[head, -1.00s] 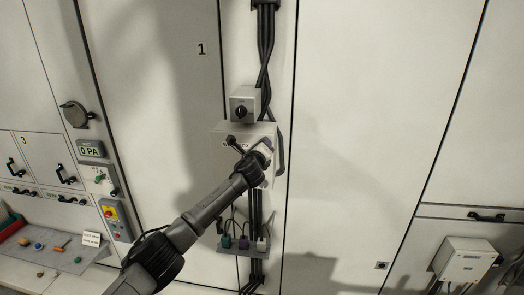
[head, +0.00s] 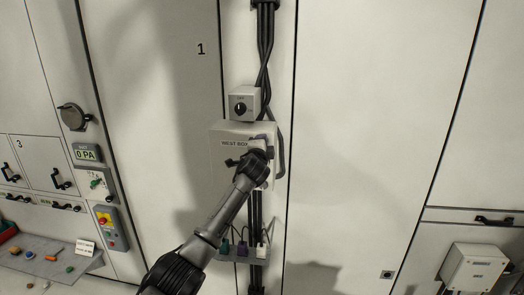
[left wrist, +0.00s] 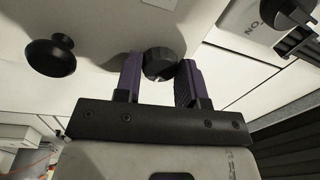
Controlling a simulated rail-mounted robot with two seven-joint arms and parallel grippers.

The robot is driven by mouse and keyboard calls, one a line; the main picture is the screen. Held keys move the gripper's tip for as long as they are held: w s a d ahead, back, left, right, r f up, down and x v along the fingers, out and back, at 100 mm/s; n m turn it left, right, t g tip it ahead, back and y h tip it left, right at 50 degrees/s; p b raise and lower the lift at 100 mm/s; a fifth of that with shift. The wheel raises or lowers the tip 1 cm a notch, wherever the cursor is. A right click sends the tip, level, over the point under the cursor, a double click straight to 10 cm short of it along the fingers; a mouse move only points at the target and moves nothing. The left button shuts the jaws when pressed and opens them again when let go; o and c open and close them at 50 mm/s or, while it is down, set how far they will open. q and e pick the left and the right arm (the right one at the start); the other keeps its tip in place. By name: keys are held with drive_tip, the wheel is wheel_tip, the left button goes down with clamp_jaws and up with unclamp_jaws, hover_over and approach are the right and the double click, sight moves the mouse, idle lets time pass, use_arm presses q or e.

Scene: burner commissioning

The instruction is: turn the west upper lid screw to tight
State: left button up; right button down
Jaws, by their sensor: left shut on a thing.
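The west box (head: 228,132) is a pale box with a "WEST BOX" label on the wall column in the head view. My left gripper (head: 263,146) is at the right part of its front and hides that part. In the left wrist view the purple fingers of my left gripper (left wrist: 160,80) are shut on a dark round knob, the lid screw (left wrist: 159,62). The switch box beside it in that view suggests that it is the upper screw. A second black knob (left wrist: 50,57) stands apart to the left, free of the fingers. My right gripper is not in view.
A switch box (head: 244,103) with a black dial sits just above the west box. Thick black cables (head: 266,45) run above, beside and below it. A small shelf with coloured plugs (head: 240,250) is below. A grey tray (head: 45,262) with small parts stands at the lower left.

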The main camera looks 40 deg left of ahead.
use_arm(q)
drive_tip(key=n+b, duration=0.1)
drive_tip(key=n, duration=0.1)
drive_tip(key=n+b, duration=0.1)
drive_tip(key=n, duration=0.2)
drive_tip(key=shift+d+f, duration=0.1)
drive_tip(key=shift+f, duration=0.1)
drive_tip(key=n+g+b, duration=0.1)
drive_tip(key=n+b, duration=0.1)
drive_tip(key=n, duration=0.3)
drive_tip(key=shift+y, duration=0.4)
drive_tip(key=n, duration=0.4)
drive_tip(key=shift+w+r+n, duration=0.1)
drive_tip(key=shift+r+n, duration=0.05)
drive_tip(key=shift+n, duration=0.25)
drive_tip(key=n, duration=0.2)
drive_tip(key=shift+n+g, duration=0.4)
drive_tip(key=shift+n, duration=0.9)
drive_tip(key=o, duration=0.6)
drive_tip(key=shift+o, duration=0.2)
drive_tip(key=shift+d, duration=0.1)
